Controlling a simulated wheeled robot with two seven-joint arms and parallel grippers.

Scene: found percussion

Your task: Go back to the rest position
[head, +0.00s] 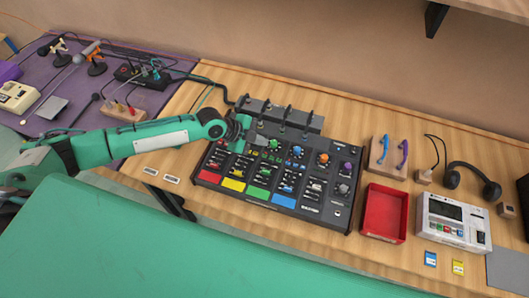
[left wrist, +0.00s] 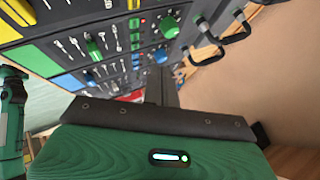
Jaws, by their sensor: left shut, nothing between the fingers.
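My left gripper (head: 258,138) is shut and empty. It hovers over the upper left part of a black control panel (head: 207,176) with colored knobs and red, yellow, green, blue and black pads. I cannot tell whether its tips touch the panel. In the left wrist view, the shut dark fingers (left wrist: 162,88) point toward the panel (left wrist: 100,12), whose sliders and green and blue knobs show beyond them. My right gripper is not in view.
Grey clamps (head: 285,115) stand behind the panel. A red tray (head: 385,212), a white drum machine (head: 452,222), a wooden block with blue and purple handles (head: 388,158) and headphones (head: 472,180) are to the right. A purple mat (head: 75,85) with microphones lies left.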

